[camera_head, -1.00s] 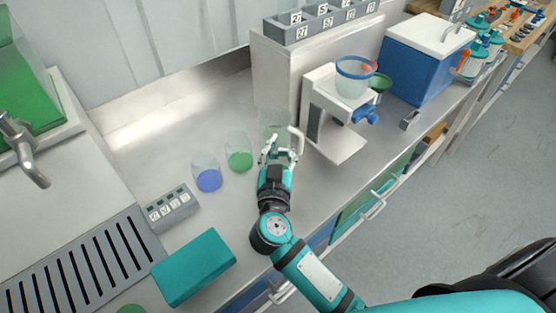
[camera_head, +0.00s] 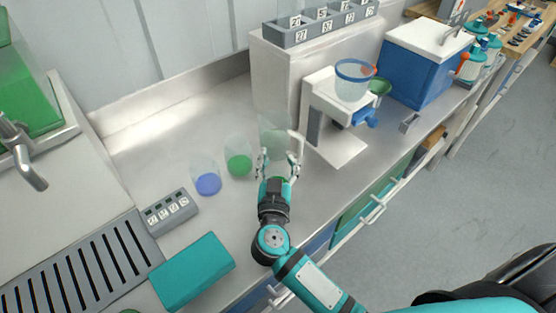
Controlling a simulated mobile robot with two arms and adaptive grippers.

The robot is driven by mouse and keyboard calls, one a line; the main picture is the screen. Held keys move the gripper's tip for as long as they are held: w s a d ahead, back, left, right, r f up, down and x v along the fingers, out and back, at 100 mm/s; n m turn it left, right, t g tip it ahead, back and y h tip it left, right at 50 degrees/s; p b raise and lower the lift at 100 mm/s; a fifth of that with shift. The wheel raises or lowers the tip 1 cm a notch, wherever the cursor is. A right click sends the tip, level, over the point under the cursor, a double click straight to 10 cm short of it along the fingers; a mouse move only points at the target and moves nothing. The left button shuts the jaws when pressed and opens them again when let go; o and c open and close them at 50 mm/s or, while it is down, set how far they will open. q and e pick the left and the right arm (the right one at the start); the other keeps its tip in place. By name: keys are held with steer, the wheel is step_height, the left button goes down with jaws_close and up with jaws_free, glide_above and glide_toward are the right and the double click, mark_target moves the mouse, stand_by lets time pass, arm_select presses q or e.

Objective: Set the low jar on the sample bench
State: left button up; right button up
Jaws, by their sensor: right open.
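Clear glass vessels stand in a row on the grey sample bench (camera_head: 160,140): one with a blue bottom (camera_head: 207,182), one with a green bottom (camera_head: 238,162), and a clear one (camera_head: 272,132) farther right. I cannot tell which of them is the low jar. My right gripper (camera_head: 278,164) is open, its fingers spread and pointing away from me, just in front of the clear vessel. The fingers partly cover the clear vessel's lower part, and I cannot tell whether they touch it. My left gripper is out of view.
A white stand (camera_head: 335,125) with a blue-rimmed glass cup (camera_head: 355,80) is close on the right. A numbered rack (camera_head: 320,25) tops the box behind. A blue cooler (camera_head: 418,68) is farther right. A teal block (camera_head: 192,272) and a small numbered rack (camera_head: 170,210) lie left.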

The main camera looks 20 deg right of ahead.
steer(key=shift+o, duration=0.6)
steer(key=shift+s+a+r, duration=0.1)
steer(key=shift+s, duration=0.1)
steer(key=b+v, duration=0.1)
steer(key=v, duration=1)
steer(key=shift+s+a, duration=0.15)
steer(key=shift+s, duration=0.15)
